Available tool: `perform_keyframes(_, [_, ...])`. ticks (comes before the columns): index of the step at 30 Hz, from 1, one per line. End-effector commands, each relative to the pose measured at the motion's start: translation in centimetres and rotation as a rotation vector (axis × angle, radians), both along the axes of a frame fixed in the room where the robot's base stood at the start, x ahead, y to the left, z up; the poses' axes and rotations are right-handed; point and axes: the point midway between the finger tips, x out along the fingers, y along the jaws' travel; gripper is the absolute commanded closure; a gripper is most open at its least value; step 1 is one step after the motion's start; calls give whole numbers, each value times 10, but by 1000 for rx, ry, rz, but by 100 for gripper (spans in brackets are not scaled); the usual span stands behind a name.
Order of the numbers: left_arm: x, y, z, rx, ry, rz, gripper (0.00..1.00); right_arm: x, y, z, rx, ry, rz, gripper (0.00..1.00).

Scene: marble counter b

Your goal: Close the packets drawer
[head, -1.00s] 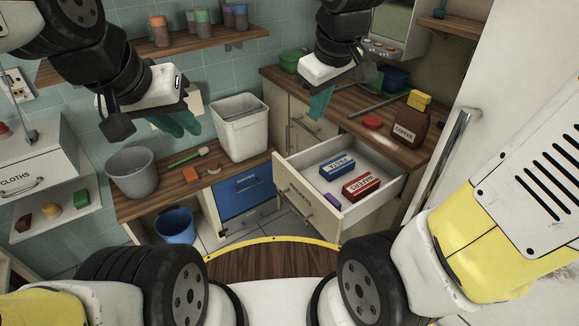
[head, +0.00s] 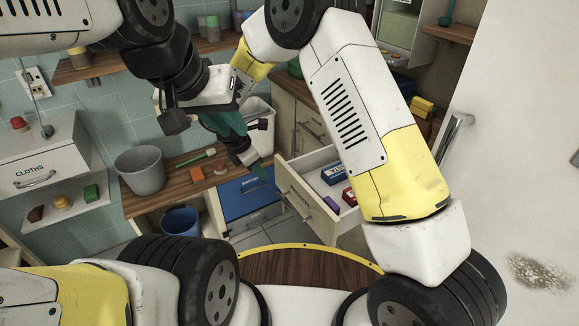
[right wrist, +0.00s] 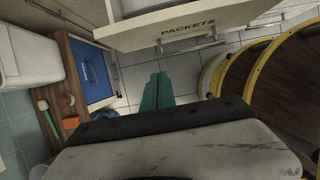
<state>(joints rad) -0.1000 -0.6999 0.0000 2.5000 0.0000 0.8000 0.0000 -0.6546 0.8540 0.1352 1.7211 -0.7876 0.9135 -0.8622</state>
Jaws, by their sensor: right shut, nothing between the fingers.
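The packets drawer (head: 325,226) is pulled out from the counter in the head view, partly hidden by my right arm. A blue box (head: 333,172), a red box (head: 349,196) and a purple item (head: 331,203) show inside it. Its cream front, labelled PACKETS, and bar handle also show at the top of the right wrist view (right wrist: 225,18). My right gripper (head: 262,172) is shut and empty, just left of the drawer front and apart from it. Its teal fingers show in the right wrist view (right wrist: 157,92). My left gripper (head: 222,124) is higher up and left; its opening is unclear.
A blue drawer front (head: 247,197) is left of the packets drawer. A grey bucket (head: 140,170) and a whitish bin (head: 262,125) stand on the lower counter. A blue bucket (head: 180,222) is below. A white door or panel (head: 500,150) stands at right.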

Motion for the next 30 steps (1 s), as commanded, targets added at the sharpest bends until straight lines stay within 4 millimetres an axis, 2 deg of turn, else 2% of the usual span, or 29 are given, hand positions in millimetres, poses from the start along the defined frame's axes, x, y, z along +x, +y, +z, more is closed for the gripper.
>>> perform_keyframes(5, [0, 0, 0, 0, 0, 0, 80, 3, -5, -17, -4, 4, 4, 100])
perform_keyframes(17, [0, 0, 0, 0, 0, 0, 80, 21, -30, -94, -3, 4, 2, 100])
perform_keyframes(24, [0, 0, 0, 0, 0, 0, 80, 40, -56, -93, -1, 1, 1, 100])
perform_keyframes(30, [0, 0, 0, 0, 0, 0, 80, 45, -62, -94, -1, 1, 1, 100])
